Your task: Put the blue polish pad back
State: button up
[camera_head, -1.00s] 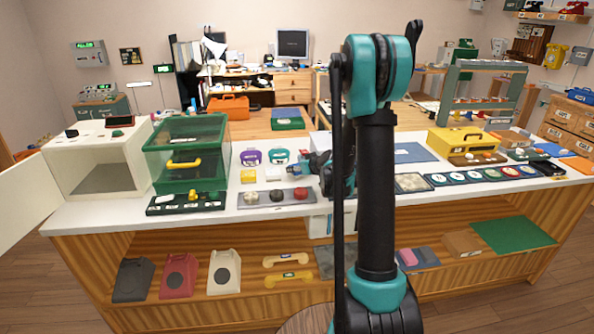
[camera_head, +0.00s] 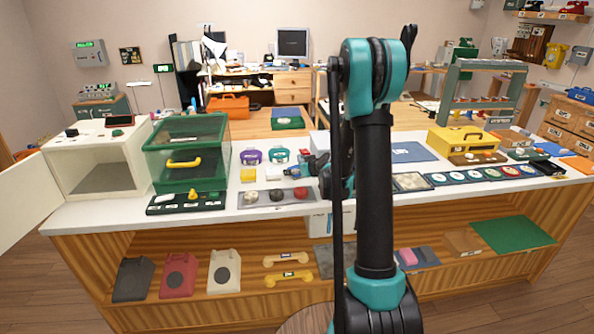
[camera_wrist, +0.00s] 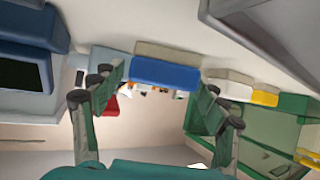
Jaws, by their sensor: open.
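The blue polish pad (camera_wrist: 165,75) shows in the wrist view as a blue block with a beige layer, on the pale counter. My gripper (camera_wrist: 163,82) is open, its two fingers spread to the left and right of the pad in that picture. I cannot tell whether either finger touches it. In the head view the pad (camera_head: 292,171) is a small blue patch beside a white pad (camera_head: 273,174) and a yellow pad (camera_head: 248,175). My gripper (camera_head: 308,170) is close to its right, partly hidden by my arm.
A green case (camera_head: 187,150) and an open white box (camera_head: 100,158) stand left on the counter. A grey tray (camera_head: 262,205) with three knobs lies in front of the pads. A pink block (camera_head: 408,256) lies on the lower shelf. A yellow box (camera_head: 462,141) stands right.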

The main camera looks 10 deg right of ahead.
jog(key=v, duration=1.1)
jog(key=shift+s+r, duration=0.3)
jog(key=shift+s, duration=0.05)
jog(key=s+a, duration=0.1)
jog(key=s, duration=0.2)
jog(key=s+a+f+g, duration=0.1)
jog(key=s, duration=0.2)
jog(key=s+g, duration=0.1)
jog(key=s, duration=0.2)
jog(key=shift+a+f+m+h, duration=0.2)
jog(key=shift+a+m+h, duration=0.1)
jog(key=shift+a, duration=0.1)
jog(key=s+d+f+m+g+h, duration=0.1)
jog(key=s+f+m+g+h, duration=0.1)
jog(key=s, duration=0.9)
jog(key=s+d+f+m+g+h, duration=0.1)
jog(key=s+d+f+g+h, duration=0.1)
jog(key=s, duration=1)
notch_tip(320, 180, down, 3)
jog(key=shift+r+m+g, duration=0.1)
jog(key=shift+m+g, duration=0.3)
jog(key=shift+g, duration=0.1)
jog(key=shift+s, duration=0.1)
